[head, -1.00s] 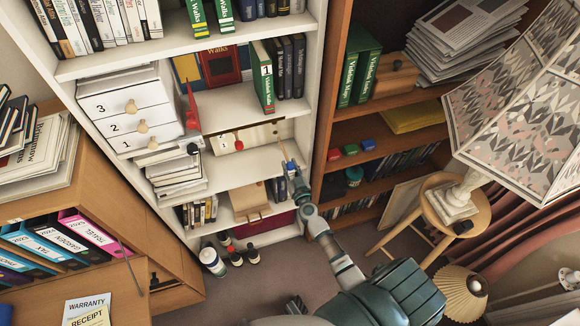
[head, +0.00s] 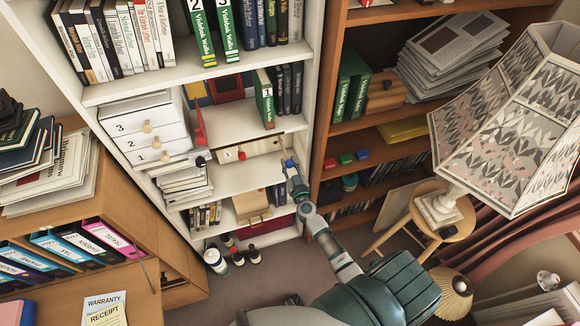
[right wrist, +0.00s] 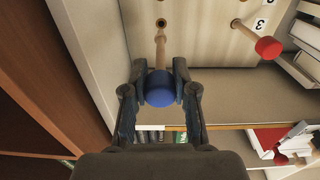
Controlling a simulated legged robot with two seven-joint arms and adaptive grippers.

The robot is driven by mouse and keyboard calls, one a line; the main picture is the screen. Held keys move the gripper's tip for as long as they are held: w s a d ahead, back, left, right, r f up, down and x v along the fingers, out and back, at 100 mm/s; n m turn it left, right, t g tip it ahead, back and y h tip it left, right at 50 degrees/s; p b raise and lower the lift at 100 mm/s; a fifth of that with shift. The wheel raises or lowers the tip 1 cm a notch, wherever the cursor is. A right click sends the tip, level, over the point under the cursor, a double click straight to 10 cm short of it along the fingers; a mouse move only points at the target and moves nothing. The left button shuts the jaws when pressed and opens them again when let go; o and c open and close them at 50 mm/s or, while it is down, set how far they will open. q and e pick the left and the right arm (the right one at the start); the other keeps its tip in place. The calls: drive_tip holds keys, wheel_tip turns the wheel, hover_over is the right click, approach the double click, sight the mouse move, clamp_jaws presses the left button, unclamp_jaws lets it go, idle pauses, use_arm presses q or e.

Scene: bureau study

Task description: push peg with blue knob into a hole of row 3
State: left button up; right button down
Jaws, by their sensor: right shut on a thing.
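My right gripper (right wrist: 160,92) is shut on the blue knob (right wrist: 160,88) of a wooden peg (right wrist: 160,52). The peg points away from me toward the pale board (right wrist: 200,45). Its far end shows just below a dark hole (right wrist: 161,22); I cannot tell whether it touches the board. A red-knobbed peg (right wrist: 268,47) sticks out of the board to the right, near a label reading 3. In the head view the board (head: 262,146) stands on a white shelf, with my right gripper (head: 291,168) at its right end. My left gripper is not in view.
The white bookcase side wall (head: 316,90) is close to the right of my gripper. Stacked papers (head: 184,185) and white drawers (head: 145,128) stand left. A wooden box (head: 250,205) is on the shelf below. A lamp (head: 505,120) stands at right.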

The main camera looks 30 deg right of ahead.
sight(285, 153)
drive_tip(key=shift+b+x, duration=0.55)
drive_tip(key=shift+x, duration=1.6)
drive_tip(key=shift+w, duration=0.1)
drive_tip(key=shift+a+r+p, duration=0.1)
drive_tip(key=shift+r+p, duration=0.05)
drive_tip(key=shift+p, duration=0.15)
drive_tip(key=shift+x, duration=2.3)
drive_tip(key=shift+c, duration=1.7)
unclamp_jaws()
